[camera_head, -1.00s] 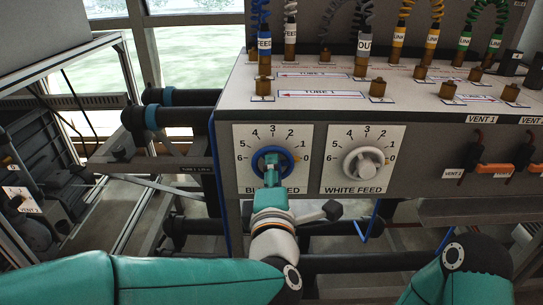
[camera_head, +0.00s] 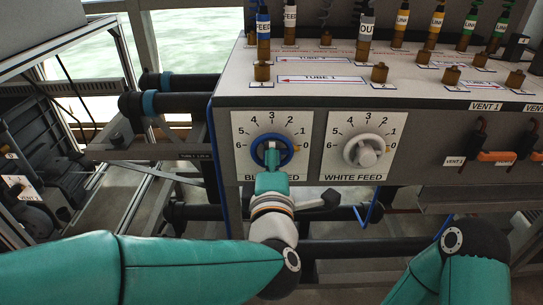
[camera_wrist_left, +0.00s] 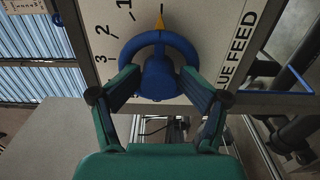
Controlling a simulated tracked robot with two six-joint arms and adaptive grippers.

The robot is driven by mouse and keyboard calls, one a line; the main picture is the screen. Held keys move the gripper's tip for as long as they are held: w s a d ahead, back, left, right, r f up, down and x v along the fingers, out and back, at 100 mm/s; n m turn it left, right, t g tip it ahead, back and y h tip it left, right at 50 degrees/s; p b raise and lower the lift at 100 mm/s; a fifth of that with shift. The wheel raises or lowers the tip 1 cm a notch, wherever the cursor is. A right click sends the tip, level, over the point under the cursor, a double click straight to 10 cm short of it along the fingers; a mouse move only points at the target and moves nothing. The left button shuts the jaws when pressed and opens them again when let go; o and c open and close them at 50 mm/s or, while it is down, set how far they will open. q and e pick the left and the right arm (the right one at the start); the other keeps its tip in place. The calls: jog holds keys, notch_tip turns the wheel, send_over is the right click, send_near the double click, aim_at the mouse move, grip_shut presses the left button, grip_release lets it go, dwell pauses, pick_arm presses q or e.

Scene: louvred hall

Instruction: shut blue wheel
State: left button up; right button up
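The blue wheel (camera_head: 286,160) is a round blue rim with a raised hub on the white BLUE FEED dial plate (camera_head: 244,128), which is numbered 0 to 6. My left gripper (camera_head: 271,152) is in front of it. In the left wrist view, the blue wheel (camera_wrist_left: 160,82) fills the space ahead. The fingers of my left gripper (camera_wrist_left: 160,84) stand apart, one on each side of the hub. Whether they touch it is unclear. An orange mark (camera_wrist_left: 160,22) lies just outside the rim, near the 0 side. My right gripper is not visible.
The white wheel (camera_head: 364,150) on the WHITE FEED plate is close to the right. Vent levers (camera_head: 476,143) are further right. Brown fittings and coiled hoses stand on the cabinet top (camera_head: 330,98). Black pipes (camera_head: 180,105) run at the left.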

pick_arm(q)
jog(key=s+b, duration=0.1)
jog(key=s, duration=0.6)
jog(key=shift+b, duration=0.3)
jog(key=shift+a, duration=0.1)
